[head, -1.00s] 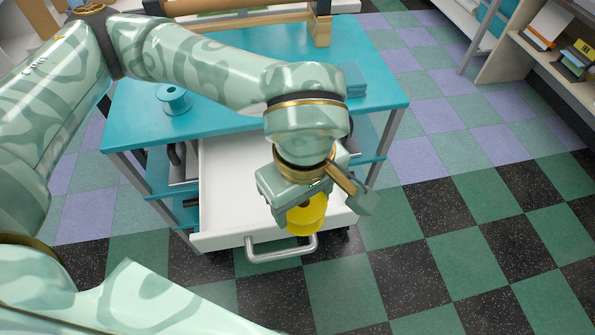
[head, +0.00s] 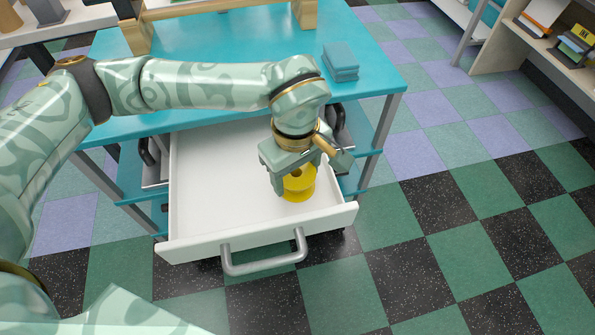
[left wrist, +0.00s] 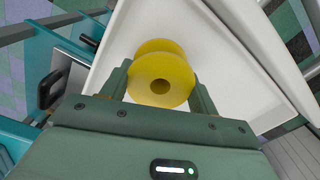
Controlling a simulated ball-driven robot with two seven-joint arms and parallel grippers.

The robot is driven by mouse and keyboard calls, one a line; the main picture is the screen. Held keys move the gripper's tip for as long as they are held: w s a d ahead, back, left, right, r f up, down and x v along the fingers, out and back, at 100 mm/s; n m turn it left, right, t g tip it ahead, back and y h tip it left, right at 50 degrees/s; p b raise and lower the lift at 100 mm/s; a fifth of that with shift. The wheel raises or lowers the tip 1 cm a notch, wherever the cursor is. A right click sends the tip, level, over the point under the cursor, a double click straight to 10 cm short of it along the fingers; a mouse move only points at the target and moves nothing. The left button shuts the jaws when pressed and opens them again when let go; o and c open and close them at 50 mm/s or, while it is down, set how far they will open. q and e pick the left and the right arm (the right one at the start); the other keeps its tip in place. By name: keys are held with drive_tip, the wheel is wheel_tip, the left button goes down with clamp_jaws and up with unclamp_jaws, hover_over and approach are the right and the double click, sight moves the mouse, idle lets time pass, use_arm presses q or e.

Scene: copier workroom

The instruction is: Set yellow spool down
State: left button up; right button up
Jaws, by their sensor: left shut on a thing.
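The yellow spool (head: 299,184) is in my left gripper (head: 297,180), inside the outline of the open white drawer (head: 205,208), toward its right side. In the left wrist view the spool (left wrist: 161,74) sits between the two fingers (left wrist: 161,88), with its hub hole facing the camera. The left gripper is shut on it. The spool appears upright and close to the drawer floor; I cannot tell whether it touches. My right gripper is not in view.
The drawer extends from a teal cart (head: 215,50) and has a grey handle (head: 265,252). Teal folded items (head: 340,62) lie on the cart top. The rest of the drawer floor looks empty. Shelves (head: 530,50) stand at the upper right, with checkered floor between.

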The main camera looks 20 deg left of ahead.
use_arm(q)
drive_tip(key=shift+s+r, duration=0.1)
drive_tip(key=shift+r, duration=0.05)
drive_tip(key=o, duration=1.1)
drive_tip(key=shift+c, duration=0.2)
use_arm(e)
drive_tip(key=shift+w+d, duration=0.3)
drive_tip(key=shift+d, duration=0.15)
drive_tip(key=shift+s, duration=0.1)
use_arm(q)
wheel_tip(320, 180, up, 12)
drive_tip(key=p, duration=0.5)
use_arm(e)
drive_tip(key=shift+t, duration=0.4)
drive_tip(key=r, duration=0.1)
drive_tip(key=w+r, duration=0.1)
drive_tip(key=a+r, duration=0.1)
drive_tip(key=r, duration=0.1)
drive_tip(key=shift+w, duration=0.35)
